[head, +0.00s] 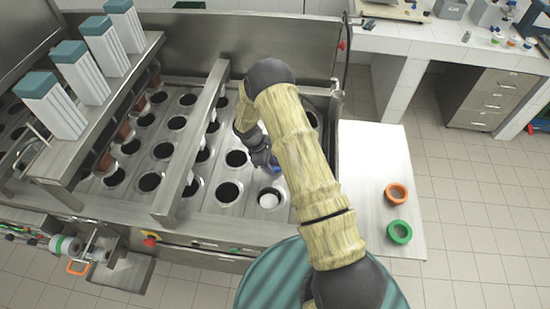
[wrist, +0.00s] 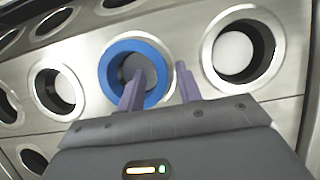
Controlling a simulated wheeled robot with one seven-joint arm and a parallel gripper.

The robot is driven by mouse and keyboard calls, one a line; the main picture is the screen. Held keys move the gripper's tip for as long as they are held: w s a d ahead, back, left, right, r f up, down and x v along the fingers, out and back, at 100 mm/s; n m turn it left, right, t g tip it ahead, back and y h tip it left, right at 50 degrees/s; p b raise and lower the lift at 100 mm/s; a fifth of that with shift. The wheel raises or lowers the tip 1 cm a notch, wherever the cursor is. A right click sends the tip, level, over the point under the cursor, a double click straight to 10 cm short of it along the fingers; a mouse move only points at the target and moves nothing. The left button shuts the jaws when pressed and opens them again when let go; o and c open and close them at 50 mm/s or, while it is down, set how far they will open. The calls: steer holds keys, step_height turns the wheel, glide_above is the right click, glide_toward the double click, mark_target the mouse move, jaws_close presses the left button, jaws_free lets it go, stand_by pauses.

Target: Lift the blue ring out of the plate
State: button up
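The blue ring (wrist: 106,72) sits in a hole of the metal plate (wrist: 190,95), seen in the wrist view. My gripper (wrist: 160,70) is open over the ring's right side. Its left finger appears over the ring's opening and its right finger outside the ring's right edge. I cannot tell how deep the fingers reach or whether they touch the ring. In the head view my gripper (head: 265,160) is low over the plate (head: 215,208), and the arm mostly hides the ring.
An orange ring (head: 396,193) and a green ring (head: 399,232) lie on a pale side table (head: 370,160) to the right. A metal crossbar (head: 190,145) spans the plate left of my arm. White stacks with teal caps (head: 60,105) stand farther left.

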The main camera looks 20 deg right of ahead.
steer(key=shift+d+f, duration=0.15)
steer(key=shift+f, duration=0.4)
steer(key=shift+s, duration=0.1)
jaws_close()
